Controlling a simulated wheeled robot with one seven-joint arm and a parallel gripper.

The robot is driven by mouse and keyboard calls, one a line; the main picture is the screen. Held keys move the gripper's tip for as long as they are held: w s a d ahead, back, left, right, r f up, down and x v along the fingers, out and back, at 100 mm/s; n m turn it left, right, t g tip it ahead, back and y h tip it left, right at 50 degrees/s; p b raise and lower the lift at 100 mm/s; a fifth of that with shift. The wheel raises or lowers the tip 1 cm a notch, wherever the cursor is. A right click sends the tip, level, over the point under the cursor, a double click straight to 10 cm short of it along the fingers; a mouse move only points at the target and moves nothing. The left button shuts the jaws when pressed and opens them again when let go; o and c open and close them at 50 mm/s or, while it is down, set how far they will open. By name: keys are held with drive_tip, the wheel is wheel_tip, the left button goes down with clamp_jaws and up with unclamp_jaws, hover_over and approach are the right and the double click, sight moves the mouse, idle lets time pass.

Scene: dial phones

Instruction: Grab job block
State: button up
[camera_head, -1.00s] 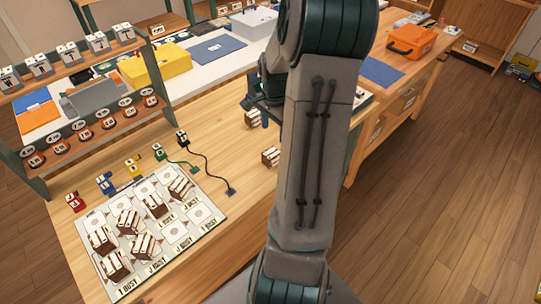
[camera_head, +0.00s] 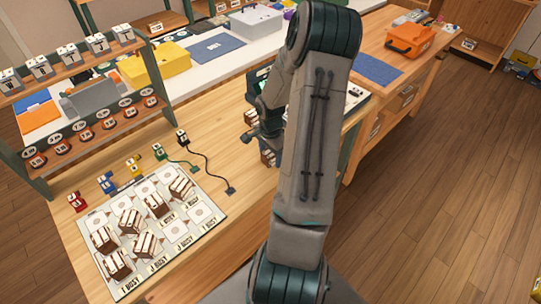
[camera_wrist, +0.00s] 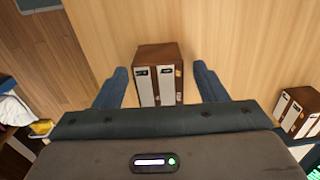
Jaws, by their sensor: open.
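A brown-and-white job block (camera_wrist: 158,75) stands on the wooden table in the wrist view, between and slightly beyond the fingertips of my gripper (camera_wrist: 160,80). The fingers are apart, with a gap on each side of the block. A second similar block (camera_wrist: 300,110) lies to the right, outside the fingers. In the head view my gripper (camera_head: 266,146) is low over the table, and a block (camera_head: 267,158) is partly hidden by it and my arm. Another block (camera_head: 249,117) shows just behind it.
A white card board (camera_head: 190,243) with several brown-and-white blocks lies at the front left. Small coloured plugs and a black cable (camera_head: 212,172) lie behind it. A rack (camera_head: 95,130) with numbered pieces stands at the left. The table edge is close to the block.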

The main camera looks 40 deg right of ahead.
drive_tip(key=shift+f, duration=0.15)
drive_tip(key=c, duration=1.1)
